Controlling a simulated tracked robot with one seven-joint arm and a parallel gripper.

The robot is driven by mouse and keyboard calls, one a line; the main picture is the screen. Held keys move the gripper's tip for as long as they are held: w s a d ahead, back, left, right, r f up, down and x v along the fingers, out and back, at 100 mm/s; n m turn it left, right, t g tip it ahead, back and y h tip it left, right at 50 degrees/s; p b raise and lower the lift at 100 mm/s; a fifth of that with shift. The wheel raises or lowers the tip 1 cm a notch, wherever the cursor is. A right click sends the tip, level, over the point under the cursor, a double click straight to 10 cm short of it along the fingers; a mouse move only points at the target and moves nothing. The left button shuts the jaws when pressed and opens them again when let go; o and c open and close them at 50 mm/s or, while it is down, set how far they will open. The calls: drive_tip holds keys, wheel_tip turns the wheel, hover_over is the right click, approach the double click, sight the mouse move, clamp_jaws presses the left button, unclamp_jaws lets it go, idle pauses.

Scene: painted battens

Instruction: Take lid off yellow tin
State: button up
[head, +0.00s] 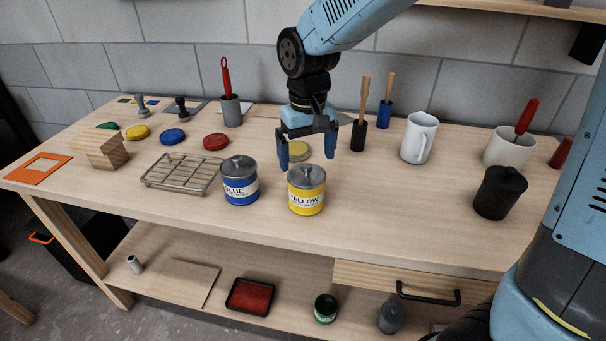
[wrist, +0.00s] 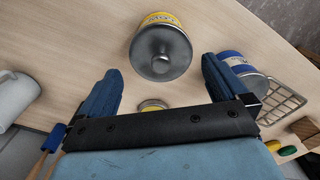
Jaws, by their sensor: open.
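The yellow tin (head: 306,198) stands upright near the front edge of the bench, its label reading YELLOW. Its grey metal lid (head: 306,176) with a small knob sits on top; in the wrist view the lid (wrist: 161,52) shows from above, with a strip of yellow tin (wrist: 160,18) beyond it. My gripper (head: 309,163) is open and empty, its blue fingers pointing down, above and behind the tin in the head view. In the wrist view the tin lies ahead of and between the spread fingers (wrist: 160,75), apart from them.
A blue tin (head: 240,188) with a grey lid stands close left of the yellow tin. A wire rack (head: 182,172) lies further left. A yellow disc (head: 298,150) lies behind my gripper. A white mug (head: 419,138) and black lidded pot (head: 499,193) stand right. Bench right of the tin is clear.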

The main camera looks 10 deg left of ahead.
sight(307, 166)
drive_tip(key=shift+f, duration=1.75)
drive_tip(key=shift+c, duration=0.3)
drive_tip(key=c, duration=0.7)
drive_tip(key=shift+o, duration=0.2)
